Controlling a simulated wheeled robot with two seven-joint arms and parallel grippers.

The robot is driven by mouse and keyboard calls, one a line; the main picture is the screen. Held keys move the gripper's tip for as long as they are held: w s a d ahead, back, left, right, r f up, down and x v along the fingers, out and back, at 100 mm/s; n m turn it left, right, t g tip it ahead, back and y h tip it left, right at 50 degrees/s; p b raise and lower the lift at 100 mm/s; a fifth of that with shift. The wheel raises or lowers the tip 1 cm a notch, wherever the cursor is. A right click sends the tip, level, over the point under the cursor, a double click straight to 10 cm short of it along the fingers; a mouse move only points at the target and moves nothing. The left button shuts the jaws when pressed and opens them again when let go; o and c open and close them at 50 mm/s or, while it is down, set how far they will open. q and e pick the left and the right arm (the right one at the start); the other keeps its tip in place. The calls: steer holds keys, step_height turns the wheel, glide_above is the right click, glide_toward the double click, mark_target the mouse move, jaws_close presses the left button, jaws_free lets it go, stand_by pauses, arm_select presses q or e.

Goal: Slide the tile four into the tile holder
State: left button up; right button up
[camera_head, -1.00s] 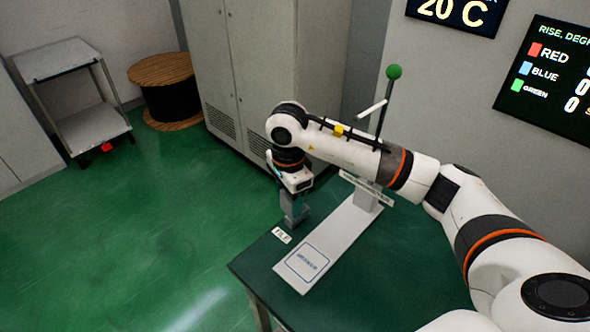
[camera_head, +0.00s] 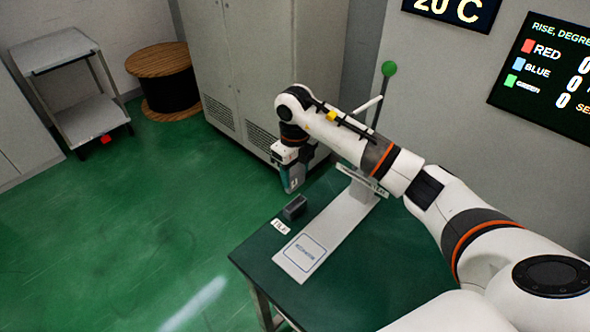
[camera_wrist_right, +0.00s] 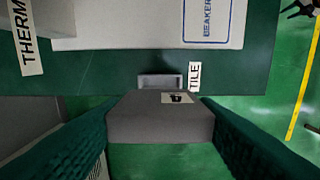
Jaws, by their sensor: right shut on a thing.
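My right gripper (camera_head: 292,184) hangs beside the far left edge of the green table. It is shut on a grey block, the tile (camera_wrist_right: 160,122), held between teal fingers in the right wrist view. A small white label with a dark mark sits on the tile; the digit is not clear. The tile holder, a small dark grey box (camera_head: 295,207), stands on the table near the edge by a "TILE" label. It also shows in the right wrist view (camera_wrist_right: 160,82), just beyond the tile. The tile appears apart from it. My left gripper is not in view.
A light grey stand plate with a "BEAKER" square (camera_head: 305,252) lies on the green table (camera_head: 262,243) beside the holder. A post with a green ball (camera_head: 389,69) rises behind. A grey cabinet (camera_head: 262,80) stands behind my gripper.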

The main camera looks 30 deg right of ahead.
mark_target(295, 186)
steer(key=shift+f, duration=0.1)
steer(key=shift+f+b, duration=1.95)
steer(key=shift+f, duration=0.8)
steer(key=shift+s+f+b, duration=0.1)
steer(key=shift+f+b, duration=1.65)
steer(key=shift+f, duration=0.4)
